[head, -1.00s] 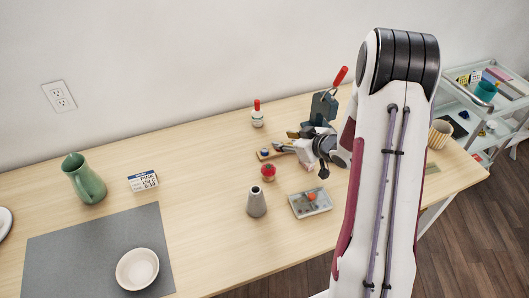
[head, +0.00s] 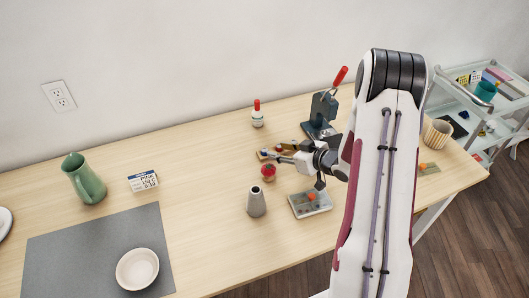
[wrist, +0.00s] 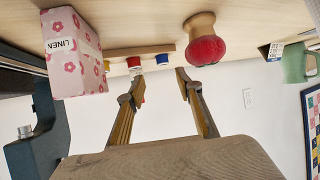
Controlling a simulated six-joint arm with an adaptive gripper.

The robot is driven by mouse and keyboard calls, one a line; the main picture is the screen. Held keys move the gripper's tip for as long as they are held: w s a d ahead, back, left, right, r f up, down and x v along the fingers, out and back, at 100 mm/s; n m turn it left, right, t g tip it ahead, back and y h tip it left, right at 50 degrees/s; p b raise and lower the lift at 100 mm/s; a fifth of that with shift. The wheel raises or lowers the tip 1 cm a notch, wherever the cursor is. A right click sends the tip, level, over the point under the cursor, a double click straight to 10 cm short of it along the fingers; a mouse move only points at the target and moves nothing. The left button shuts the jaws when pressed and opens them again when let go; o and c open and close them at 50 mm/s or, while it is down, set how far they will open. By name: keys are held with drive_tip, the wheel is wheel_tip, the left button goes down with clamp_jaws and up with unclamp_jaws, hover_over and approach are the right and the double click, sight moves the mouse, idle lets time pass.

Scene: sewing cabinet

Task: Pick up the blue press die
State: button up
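The blue press die (wrist: 165,58) stands on a thin wooden strip (wrist: 150,49), beside a red-and-white die (wrist: 134,64) and a yellow one (wrist: 106,66). In the head view, the blue die (head: 264,152) is a small dark spot at the left end of the strip. My gripper (wrist: 158,74) is open and empty in the wrist view. The blue die shows between its fingertips, apparently just beyond them; contact cannot be told. In the head view, my gripper (head: 278,153) reaches over the strip from the right and partly hides it.
A red pincushion on a wooden base (wrist: 206,47) is close beside one finger. A pink LINEN box (wrist: 72,55) and the dark press (head: 321,112) flank the other side.

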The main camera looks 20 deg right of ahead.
sight(263, 149)
drive_tip(key=shift+w+a+f, duration=0.25)
drive_tip(key=shift+w+f, duration=0.1)
drive_tip(key=shift+w, duration=0.2)
drive_tip(key=shift+a+x, duration=0.15)
drive_tip(key=shift+x, duration=1.15)
drive_tip(key=shift+a+x, duration=0.1)
drive_tip(key=shift+x, duration=1.2)
drive_tip(key=shift+s+f, duration=0.15)
drive_tip(key=shift+s, duration=0.05)
clamp_jaws()
